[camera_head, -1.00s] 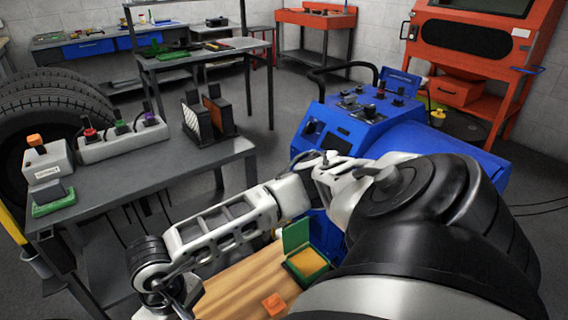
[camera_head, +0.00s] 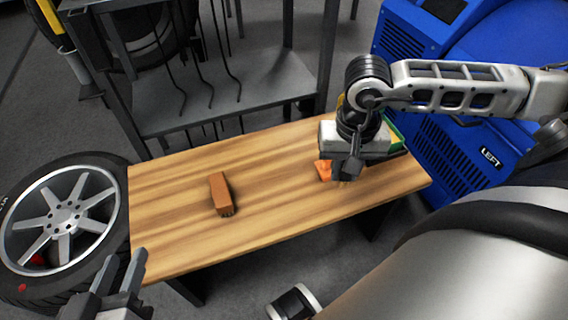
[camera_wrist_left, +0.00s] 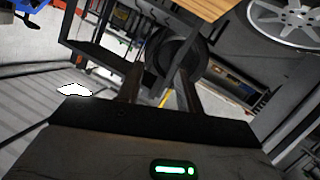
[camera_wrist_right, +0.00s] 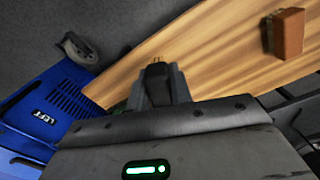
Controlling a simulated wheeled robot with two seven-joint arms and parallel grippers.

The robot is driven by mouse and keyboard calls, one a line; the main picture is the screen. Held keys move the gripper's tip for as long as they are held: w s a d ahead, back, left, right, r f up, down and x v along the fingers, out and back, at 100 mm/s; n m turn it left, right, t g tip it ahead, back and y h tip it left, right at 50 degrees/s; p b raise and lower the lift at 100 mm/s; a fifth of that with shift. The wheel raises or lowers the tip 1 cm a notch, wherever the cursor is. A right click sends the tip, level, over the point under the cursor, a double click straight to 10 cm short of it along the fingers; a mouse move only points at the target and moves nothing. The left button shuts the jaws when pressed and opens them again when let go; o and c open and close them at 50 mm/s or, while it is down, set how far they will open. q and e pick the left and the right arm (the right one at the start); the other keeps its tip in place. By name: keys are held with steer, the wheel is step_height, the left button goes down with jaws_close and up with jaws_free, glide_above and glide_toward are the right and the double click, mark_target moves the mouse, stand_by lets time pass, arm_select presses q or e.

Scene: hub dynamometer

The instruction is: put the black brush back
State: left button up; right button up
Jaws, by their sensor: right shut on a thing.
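My right gripper (camera_head: 348,168) is over the right part of the wooden bench top (camera_head: 285,200). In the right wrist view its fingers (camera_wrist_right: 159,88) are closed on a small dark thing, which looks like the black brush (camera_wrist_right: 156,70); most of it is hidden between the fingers. I cannot tell whether it touches the bench. My left gripper (camera_head: 125,272) is at the lower left, off the bench's front corner. Its fingers stand apart and empty, also in the left wrist view (camera_wrist_left: 158,90).
A brown block-like brush (camera_head: 220,193) lies on the bench's left half. An orange block (camera_head: 323,170) lies beside my right gripper. A green box (camera_head: 397,133) is partly hidden behind it. A wheel (camera_head: 65,215) stands left, a blue machine (camera_head: 470,110) right. The bench's middle is clear.

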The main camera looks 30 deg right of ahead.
steer(key=shift+s+d+f+b, duration=0.15)
steer(key=shift+d+f+b, duration=0.15)
steer(key=shift+f, duration=0.3)
steer(key=w+a+f+b, duration=0.2)
steer(key=w+a+f, duration=0.2)
steer(key=w, duration=0.4)
steer(key=b, duration=0.3)
glide_above(284, 190)
step_height(284, 190, down, 6)
steer(key=shift+r, duration=0.25)
step_height(284, 190, down, 2)
steer(key=shift+f+b, duration=0.25)
steer(key=shift+b, duration=0.2)
steer(key=shift+f, duration=0.45)
steer(key=shift+r, duration=0.1)
arm_select(q)
steer(key=r+t+h, duration=0.1)
steer(key=w+d+r+n+t+h, duration=0.1)
steer(key=shift+d+r+h, duration=0.1)
steer(key=shift+d+h, duration=0.1)
steer(key=shift+h, duration=0.2)
